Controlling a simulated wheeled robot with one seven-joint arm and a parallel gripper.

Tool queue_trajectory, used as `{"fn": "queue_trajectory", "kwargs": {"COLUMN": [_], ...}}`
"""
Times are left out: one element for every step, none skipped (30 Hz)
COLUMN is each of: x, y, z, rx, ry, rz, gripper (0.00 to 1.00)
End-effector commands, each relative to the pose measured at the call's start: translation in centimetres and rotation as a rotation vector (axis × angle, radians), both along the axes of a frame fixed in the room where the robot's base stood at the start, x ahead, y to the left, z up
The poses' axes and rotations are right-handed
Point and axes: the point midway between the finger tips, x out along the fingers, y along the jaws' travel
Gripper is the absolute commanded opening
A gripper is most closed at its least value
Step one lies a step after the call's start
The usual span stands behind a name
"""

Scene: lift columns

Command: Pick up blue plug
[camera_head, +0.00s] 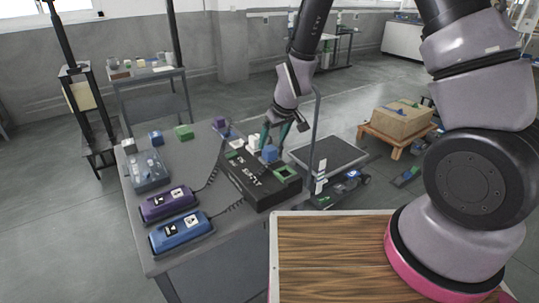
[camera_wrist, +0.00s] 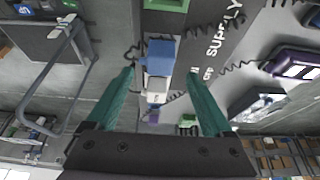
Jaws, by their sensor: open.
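The blue plug (camera_head: 269,154) sits on top of the black supply box (camera_head: 252,187), beside a white plug (camera_head: 254,143). In the wrist view the blue plug (camera_wrist: 159,57) shows between and just beyond the green fingertips, with the white plug (camera_wrist: 157,85) nearer. My gripper (camera_head: 276,134) is over the far part of the box, close to the blue plug. In the wrist view my gripper (camera_wrist: 162,72) is open, one finger on each side of the plugs, with visible gaps. I cannot tell whether the fingertips are level with the blue plug.
A green socket (camera_head: 287,173) is at the box's right end. Purple (camera_head: 168,203) and blue (camera_head: 181,232) handheld devices with coiled cords lie at the table's (camera_head: 180,258) front left. A green block (camera_head: 183,132) stands farther back. A cart with a grey deck (camera_head: 328,156) stands close on the right.

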Motion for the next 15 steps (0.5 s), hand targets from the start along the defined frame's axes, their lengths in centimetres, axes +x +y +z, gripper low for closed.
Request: {"fn": "queue_trajectory", "kwargs": {"x": [0.1, 0.2, 0.3, 0.4, 0.6, 0.8, 0.9, 1.1, 1.2, 1.3, 1.4, 1.5, 1.5, 1.5, 1.5], "y": [0.1, 0.2, 0.3, 0.4, 0.5, 0.6, 0.7, 0.8, 0.9, 1.0, 1.1, 1.1, 1.1, 1.1, 1.2], "z": [-0.5, -0.8, -1.3, -1.8, -2.2, -2.8, -3.2, -3.6, -4.0, -4.2, -4.4, -4.6, -4.7, -4.8, -4.8], "rx": [-0.001, 0.0, -0.001, -0.002, -0.002, -0.002, -0.001, -0.001, -0.001, -0.001, -0.001, -0.001, -0.001, 0.0, 0.0], "ry": [0.002, 0.002, 0.004, 0.005, 0.004, 0.004, 0.004, 0.004, 0.003, 0.002, 0.002, 0.002, 0.002, 0.001, 0.001], "rz": [0.0, 0.0, -0.001, -0.001, -0.001, -0.001, -0.001, -0.001, -0.001, -0.001, -0.001, -0.001, -0.001, -0.001, -0.001], "gripper": [0.85, 0.85, 0.85, 0.85, 0.85, 0.85, 0.85, 0.85, 0.85, 0.85, 0.85, 0.85, 0.85, 0.85, 0.85]}}
